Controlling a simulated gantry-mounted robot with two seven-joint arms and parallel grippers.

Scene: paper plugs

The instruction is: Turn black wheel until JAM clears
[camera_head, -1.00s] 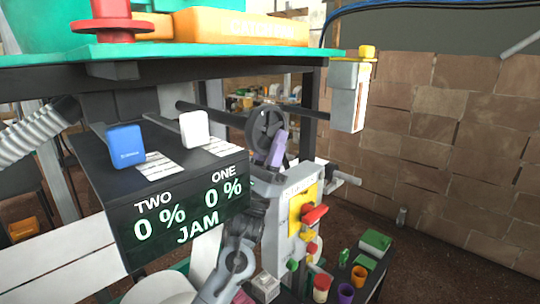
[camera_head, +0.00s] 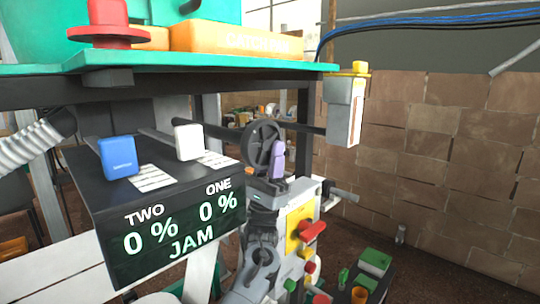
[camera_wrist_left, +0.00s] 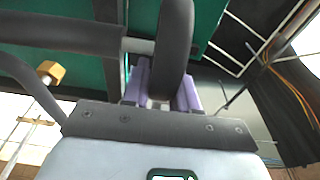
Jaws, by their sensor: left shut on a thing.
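The black wheel (camera_head: 262,146) stands upright on a dark shaft, right of the display, in the head view. My left gripper (camera_head: 278,162), with purple fingers, is at the wheel's lower right rim. In the left wrist view the wheel rim (camera_wrist_left: 176,50) passes between the purple fingers of the left gripper (camera_wrist_left: 162,98), which are shut on it. My right gripper is not in view.
A blue block (camera_head: 118,157) and a white block (camera_head: 188,142) sit on top of the display box. A grey panel with a yellow plate and red knob (camera_head: 312,230) stands right of my arm. A green shelf (camera_head: 200,62) overhangs the wheel.

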